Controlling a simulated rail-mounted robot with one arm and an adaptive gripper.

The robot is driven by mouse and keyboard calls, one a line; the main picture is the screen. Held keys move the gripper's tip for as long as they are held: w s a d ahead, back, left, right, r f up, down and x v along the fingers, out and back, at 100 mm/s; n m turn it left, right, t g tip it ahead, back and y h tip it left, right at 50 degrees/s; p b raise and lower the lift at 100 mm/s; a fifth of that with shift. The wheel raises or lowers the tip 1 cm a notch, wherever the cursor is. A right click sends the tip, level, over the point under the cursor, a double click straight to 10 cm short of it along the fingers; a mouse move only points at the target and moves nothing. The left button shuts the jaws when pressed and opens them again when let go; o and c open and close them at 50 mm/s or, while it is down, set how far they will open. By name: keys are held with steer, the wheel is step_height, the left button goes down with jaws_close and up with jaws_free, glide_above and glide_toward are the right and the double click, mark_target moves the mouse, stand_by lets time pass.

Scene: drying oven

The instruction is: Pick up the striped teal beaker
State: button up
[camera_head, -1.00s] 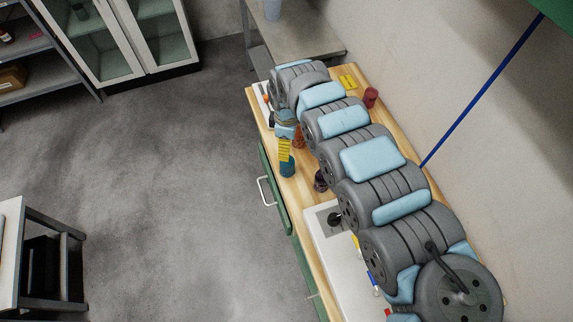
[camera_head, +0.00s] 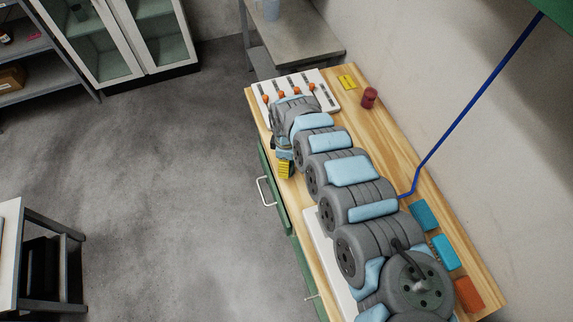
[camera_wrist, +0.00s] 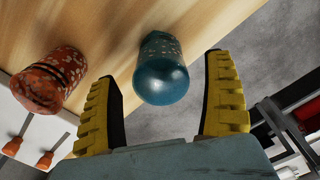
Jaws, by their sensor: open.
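The teal beaker (camera_wrist: 162,72) stands out in the wrist view, a rounded blue-green vessel with pale marks along its side, on the wooden bench top. My gripper (camera_wrist: 163,88) is open, with one yellow ribbed finger on each side of the beaker in the picture. A gap shows on both sides, and the fingers do not visibly touch it. In the head view my gripper (camera_head: 286,170) is at the bench's left edge, and the teal beaker is hidden there by my gripper and arm.
A mottled orange-red beaker (camera_wrist: 50,80) is left of my left finger. A white device with orange knobs (camera_head: 318,84) is at the bench's far end. A maroon container (camera_head: 369,98) and yellow pieces (camera_head: 347,82) stand right. The floor left of the bench is clear.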

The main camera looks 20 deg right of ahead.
steer(key=shift+f, duration=1.4)
steer(key=c, duration=1)
steer(key=shift+c, duration=0.2)
steer(key=shift+r, duration=0.1)
